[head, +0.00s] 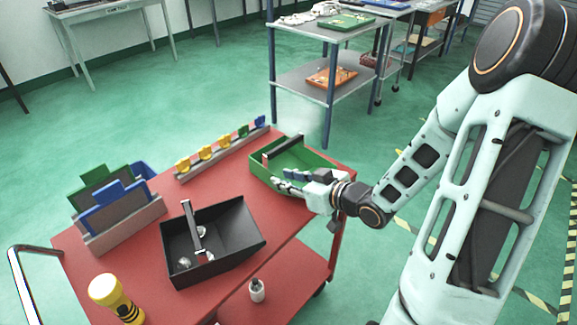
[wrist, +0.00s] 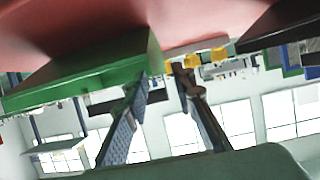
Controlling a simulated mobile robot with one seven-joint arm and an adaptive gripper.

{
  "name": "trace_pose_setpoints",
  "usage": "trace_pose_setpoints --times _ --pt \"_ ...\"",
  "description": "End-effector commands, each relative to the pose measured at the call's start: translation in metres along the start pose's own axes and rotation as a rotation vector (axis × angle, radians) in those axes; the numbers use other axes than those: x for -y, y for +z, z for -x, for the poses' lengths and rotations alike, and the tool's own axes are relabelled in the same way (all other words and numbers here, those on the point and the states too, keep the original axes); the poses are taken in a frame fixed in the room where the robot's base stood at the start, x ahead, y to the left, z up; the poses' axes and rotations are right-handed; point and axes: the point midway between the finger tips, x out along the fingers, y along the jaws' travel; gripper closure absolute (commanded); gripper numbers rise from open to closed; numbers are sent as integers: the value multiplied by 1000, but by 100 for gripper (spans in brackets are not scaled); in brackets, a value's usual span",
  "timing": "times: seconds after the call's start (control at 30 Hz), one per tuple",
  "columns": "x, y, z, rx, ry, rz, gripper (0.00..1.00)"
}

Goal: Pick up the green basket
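The green basket (head: 297,160) sits on the red cart top at its far right corner, with a dark handle bar (head: 283,147) across it. My gripper (head: 284,180) is at the basket's near side, at about rim height, and hides part of that wall. In the wrist view, the basket (wrist: 85,75) fills the upper left. My gripper (wrist: 162,76) shows there with its two fingers apart and a gap between the tips. The left finger overlaps the basket's edge in the picture. I cannot tell whether a finger touches the basket.
A black basket (head: 240,225) with a few parts stands near the middle of the red cart (head: 150,245).

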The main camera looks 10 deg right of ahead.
Motion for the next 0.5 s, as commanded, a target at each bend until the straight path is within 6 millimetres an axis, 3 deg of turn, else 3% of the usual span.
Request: trace_pose_setpoints --times 0.27,0.5 --pt "0 1 -27 1 -1 0 76" --pt "1 0 -62 0 -1 0 76"
